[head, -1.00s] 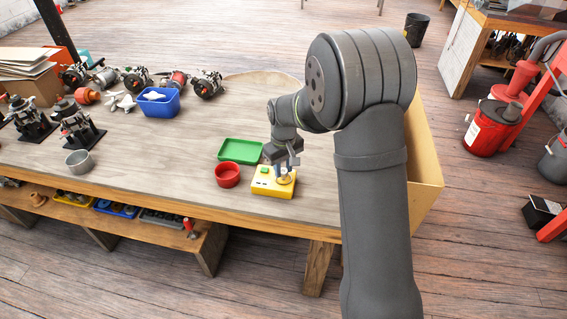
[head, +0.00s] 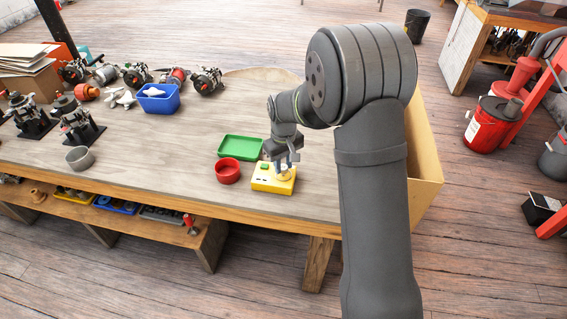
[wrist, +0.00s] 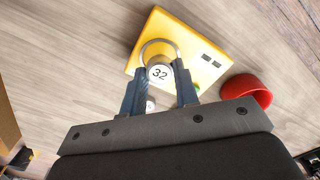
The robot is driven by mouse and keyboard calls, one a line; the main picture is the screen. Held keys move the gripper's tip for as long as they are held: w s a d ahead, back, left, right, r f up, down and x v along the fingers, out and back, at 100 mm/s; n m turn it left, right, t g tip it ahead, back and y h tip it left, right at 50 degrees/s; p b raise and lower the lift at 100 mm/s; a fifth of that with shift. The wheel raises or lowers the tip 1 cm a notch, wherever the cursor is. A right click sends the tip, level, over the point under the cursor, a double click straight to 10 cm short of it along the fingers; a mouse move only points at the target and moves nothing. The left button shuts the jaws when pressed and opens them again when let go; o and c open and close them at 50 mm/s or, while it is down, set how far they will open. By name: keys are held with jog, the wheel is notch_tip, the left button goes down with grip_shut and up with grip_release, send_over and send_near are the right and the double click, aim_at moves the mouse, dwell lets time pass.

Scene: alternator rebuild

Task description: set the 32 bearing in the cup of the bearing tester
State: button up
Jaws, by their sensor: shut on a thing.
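The bearing tester (head: 262,186) is a yellow box near the front edge of the bench, with a green button on top. It also shows in the wrist view (wrist: 196,36). My gripper (head: 283,163) is directly over its right part, fingers pointing down. In the wrist view my gripper (wrist: 160,72) is shut on the 32 bearing (wrist: 159,73), whose pale round face reads "32". A grey ring, the tester's cup (wrist: 157,44), shows just beyond the bearing and partly behind it. I cannot tell whether the bearing sits inside the cup or just above it.
A red round bowl (head: 228,172) stands close to the tester's left, and a green tray (head: 240,148) lies behind. A grey cup (head: 79,158), a blue bin (head: 158,100) and several alternator parts are farther left. The bench between them is clear.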

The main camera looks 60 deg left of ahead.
jog(key=shift+f, duration=0.3)
jog(key=shift+f, duration=0.7)
dwell(0.9)
jog(key=o, duration=1)
jog(key=shift+f, duration=0.1)
jog(key=shift+o, duration=0.2)
jog(key=shift+r, duration=4.05)
jog(key=shift+f, duration=0.1)
